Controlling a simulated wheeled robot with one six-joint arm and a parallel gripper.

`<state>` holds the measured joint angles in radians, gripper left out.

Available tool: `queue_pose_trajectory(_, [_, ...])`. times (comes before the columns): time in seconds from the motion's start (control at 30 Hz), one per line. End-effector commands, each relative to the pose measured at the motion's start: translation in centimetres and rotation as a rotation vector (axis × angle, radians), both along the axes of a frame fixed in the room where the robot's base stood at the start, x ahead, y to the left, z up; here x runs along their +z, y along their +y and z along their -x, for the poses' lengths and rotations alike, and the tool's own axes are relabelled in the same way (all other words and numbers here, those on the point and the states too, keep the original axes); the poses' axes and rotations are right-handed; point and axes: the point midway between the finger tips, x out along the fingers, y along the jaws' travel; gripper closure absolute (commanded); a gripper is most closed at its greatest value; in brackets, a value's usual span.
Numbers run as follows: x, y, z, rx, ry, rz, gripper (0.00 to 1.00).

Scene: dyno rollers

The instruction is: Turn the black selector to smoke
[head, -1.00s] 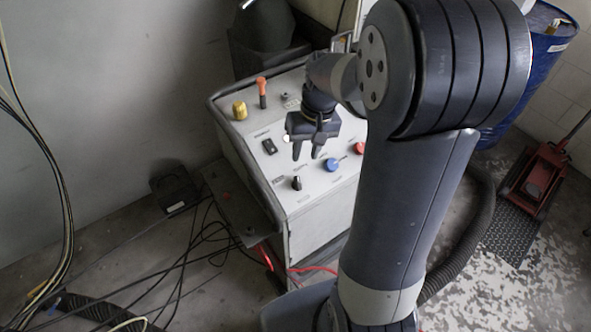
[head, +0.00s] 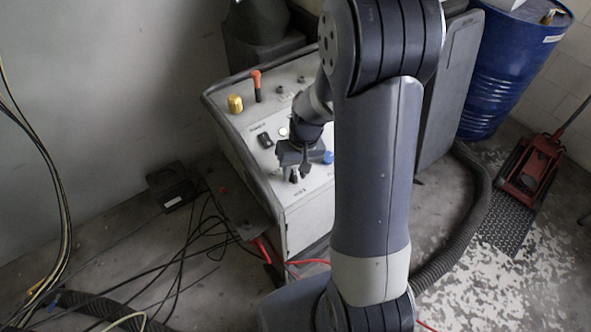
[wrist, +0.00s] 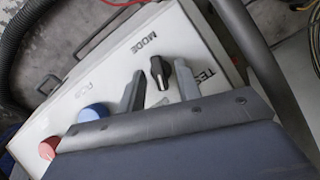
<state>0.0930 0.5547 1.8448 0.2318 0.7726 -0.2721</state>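The black selector (wrist: 160,72) is a small knob with a pale pointer line on the light grey panel (wrist: 75,95), beside the printed word MODE. My gripper (wrist: 160,88) is open, with one finger on each side of the selector and gaps visible between fingers and knob. The word TEST is partly readable beside the right finger; I cannot read a smoke label.
A blue button (wrist: 92,113) and a red button (wrist: 48,147) are left of the selector. A black rocker switch (head: 265,140), yellow knob (head: 235,104) and orange-handled lever (head: 256,86) stand farther back on the panel. Cables lie on the floor.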

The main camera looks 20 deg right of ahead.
Motion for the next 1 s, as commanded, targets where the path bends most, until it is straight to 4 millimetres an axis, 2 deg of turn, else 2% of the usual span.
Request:
queue_pose_trajectory(0.07, [0.02,0.0,-0.01,0.0,0.0,0.0,0.73])
queue_pose_trajectory(0.4, [0.03,-0.01,-0.01,0.0,0.0,0.0,1.0])
queue_pose_trajectory(0.57, [-0.18,-0.17,0.0,-0.05,0.007,-0.025,1.0])
queue_pose_trajectory(0.8, [-0.38,-0.47,0.06,-0.272,0.045,-0.14,1.0])
queue_pose_trajectory(1.0, [-0.19,-0.46,0.13,-0.328,0.057,-0.169,1.0])
